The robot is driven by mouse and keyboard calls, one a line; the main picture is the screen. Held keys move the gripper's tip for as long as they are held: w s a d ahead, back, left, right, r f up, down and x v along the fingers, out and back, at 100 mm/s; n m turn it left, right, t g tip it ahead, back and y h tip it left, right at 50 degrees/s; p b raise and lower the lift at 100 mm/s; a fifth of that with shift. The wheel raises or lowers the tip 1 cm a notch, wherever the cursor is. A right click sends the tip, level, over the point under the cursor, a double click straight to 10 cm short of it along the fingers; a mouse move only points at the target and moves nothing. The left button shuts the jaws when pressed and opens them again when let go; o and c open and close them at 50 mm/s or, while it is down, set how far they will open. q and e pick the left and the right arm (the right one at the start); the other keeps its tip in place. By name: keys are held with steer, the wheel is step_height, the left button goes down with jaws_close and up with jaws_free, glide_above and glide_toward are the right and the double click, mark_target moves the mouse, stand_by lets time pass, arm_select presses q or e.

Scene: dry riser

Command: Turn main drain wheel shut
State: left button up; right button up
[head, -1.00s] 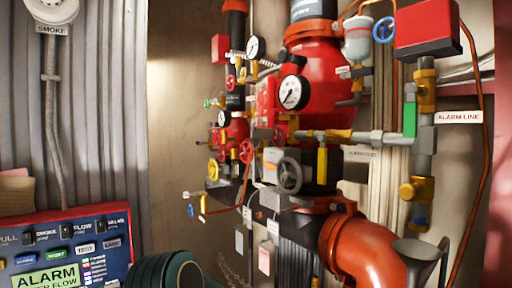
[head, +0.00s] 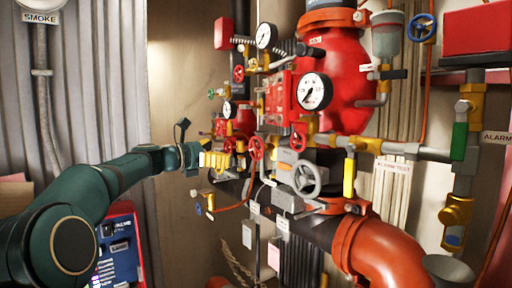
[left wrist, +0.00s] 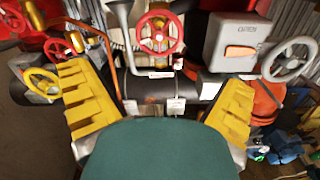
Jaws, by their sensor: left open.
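My left gripper (head: 222,160) is open and empty, its yellow fingers pointing at the valve cluster from the left. In the left wrist view its fingers (left wrist: 160,105) are wide apart. A red wheel (left wrist: 160,33) shows beyond and between them, apart from both. In the head view a red wheel (head: 256,148) is just right of the fingers. A grey handwheel (head: 310,178) is further right; a grey wheel also shows at the right of the left wrist view (left wrist: 290,58). I cannot read which wheel is the main drain. My right gripper is not in view.
Red riser pipework (head: 345,85) with gauges (head: 314,91) and small valves crowds around the wheels. A grey box with an orange lever (left wrist: 238,42) is beside the red wheel. An orange pipe elbow (head: 385,250) is below right. The alarm panel (head: 120,250) is partly hidden behind my arm.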

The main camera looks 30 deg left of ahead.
mark_target(254, 148)
arm_select(q)
steer(key=p+x, duration=0.2)
steer(key=x, duration=1)
steer(key=shift+w+p, duration=0.15)
steer(key=shift+p, duration=0.25)
steer(key=shift+f, duration=0.1)
steer(key=c, duration=1)
